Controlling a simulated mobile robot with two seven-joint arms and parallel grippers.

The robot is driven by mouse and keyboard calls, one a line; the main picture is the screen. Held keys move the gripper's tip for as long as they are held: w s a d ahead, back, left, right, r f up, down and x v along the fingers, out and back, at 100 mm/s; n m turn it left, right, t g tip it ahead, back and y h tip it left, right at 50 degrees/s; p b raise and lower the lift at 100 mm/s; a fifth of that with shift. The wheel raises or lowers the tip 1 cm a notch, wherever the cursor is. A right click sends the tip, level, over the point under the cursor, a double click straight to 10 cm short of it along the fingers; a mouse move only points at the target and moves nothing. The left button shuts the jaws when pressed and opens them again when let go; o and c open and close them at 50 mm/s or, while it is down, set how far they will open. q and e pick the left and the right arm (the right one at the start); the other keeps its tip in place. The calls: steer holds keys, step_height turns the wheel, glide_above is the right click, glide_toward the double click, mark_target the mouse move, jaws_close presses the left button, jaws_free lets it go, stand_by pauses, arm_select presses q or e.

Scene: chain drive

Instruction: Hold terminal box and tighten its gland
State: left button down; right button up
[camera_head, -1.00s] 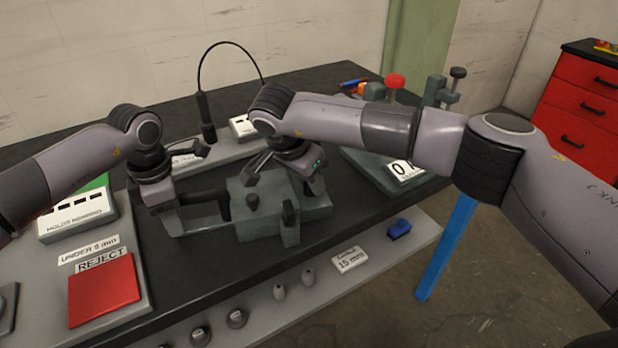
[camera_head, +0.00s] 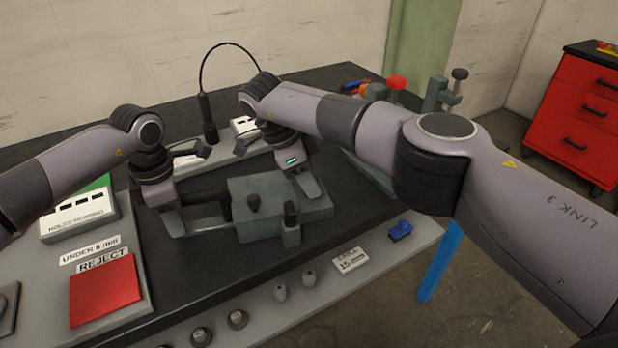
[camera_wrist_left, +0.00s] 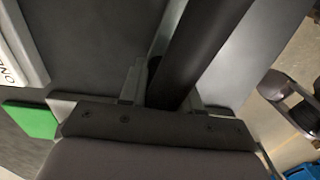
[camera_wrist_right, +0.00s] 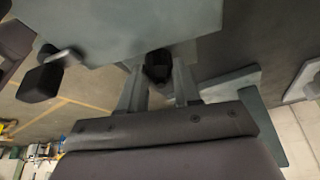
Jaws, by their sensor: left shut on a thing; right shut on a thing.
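The head view hides this part.
A red REJECT pad (camera_head: 103,290) and a white labelled box (camera_head: 80,215) lie at the left. The front ledge holds several small fittings, a white label block (camera_head: 350,261) and a blue item (camera_head: 400,231). A black lamp (camera_head: 207,117) stands behind the grippers.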

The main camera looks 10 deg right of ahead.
steer(key=shift+r, duration=0.1)
stand_by(0.5)
steer(key=o, duration=0.8)
step_height(320, 180, up, 10)
steer(key=shift+r, duration=0.1)
